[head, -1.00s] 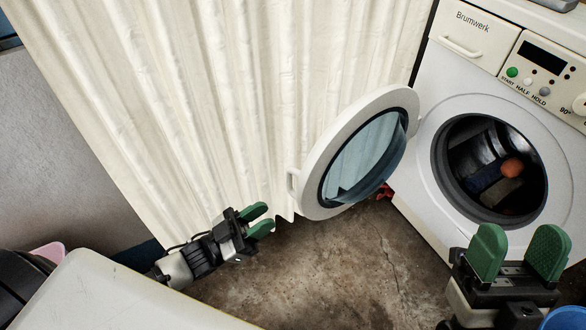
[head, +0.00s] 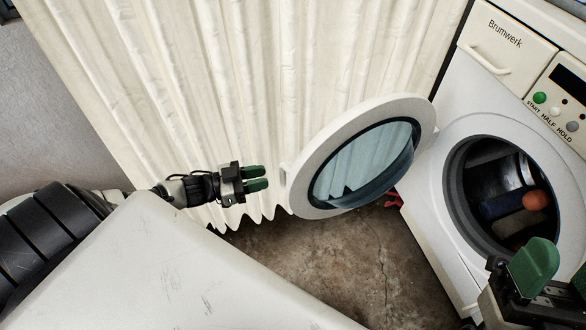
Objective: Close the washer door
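The washer (head: 466,110) stands at the right with its round door (head: 310,170) swung wide open to the left. The door has a white rim, a glass bowl and a small handle at its left edge. Inside the dark drum opening (head: 480,225) lie an orange ball-like item (head: 535,200) and some dark and brownish items. My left gripper (head: 266,178) has green fingers with a narrow gap between them, and points right, just left of the door's handle edge in the picture. My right gripper (head: 563,277) is at the lower right, partly cut off by the frame, in front of the washer.
A pale pleated curtain (head: 200,90) hangs behind the door and my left gripper. A small red item (head: 392,199) lies by the washer's base.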

